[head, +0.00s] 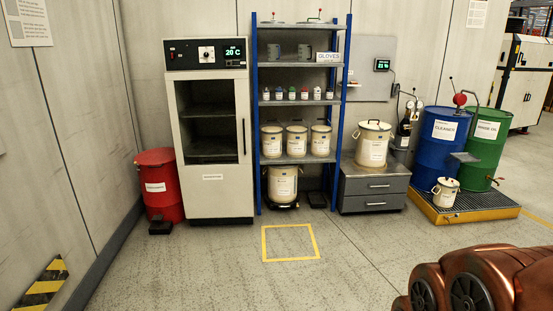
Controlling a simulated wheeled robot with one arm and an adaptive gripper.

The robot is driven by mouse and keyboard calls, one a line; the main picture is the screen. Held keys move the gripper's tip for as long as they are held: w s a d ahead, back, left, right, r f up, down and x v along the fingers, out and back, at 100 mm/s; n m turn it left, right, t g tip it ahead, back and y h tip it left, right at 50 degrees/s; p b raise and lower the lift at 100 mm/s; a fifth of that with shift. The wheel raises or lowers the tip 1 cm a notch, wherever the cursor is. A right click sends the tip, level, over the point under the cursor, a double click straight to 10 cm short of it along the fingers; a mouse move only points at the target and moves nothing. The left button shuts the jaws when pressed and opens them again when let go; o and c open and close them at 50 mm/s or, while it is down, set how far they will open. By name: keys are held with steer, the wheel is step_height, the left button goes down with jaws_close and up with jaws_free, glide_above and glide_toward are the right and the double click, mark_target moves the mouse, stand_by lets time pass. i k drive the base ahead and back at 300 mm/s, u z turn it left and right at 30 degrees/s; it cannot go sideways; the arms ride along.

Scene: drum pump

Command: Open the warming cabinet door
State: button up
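The warming cabinet (211,130) stands against the back wall, left of the middle. It is tall and cream, with a black top panel that reads 20 C. Its door (213,191) is shut and has a dark glass window with shelves behind it. A dark vertical handle (243,136) runs along the door's right side. My gripper is not in the head view. Copper-coloured parts, likely of my arm, fill the lower right corner, well away from the cabinet.
A red bin (161,185) stands left of the cabinet. A blue shelf rack (348,100) with several cans stands close on its right. A grey drawer unit (373,189) and drums (441,142) are farther right. The floor before the cabinet is clear, with a yellow square (290,259).

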mark_target(212, 190)
steer(key=i, duration=3.15)
steer(key=u, duration=0.1)
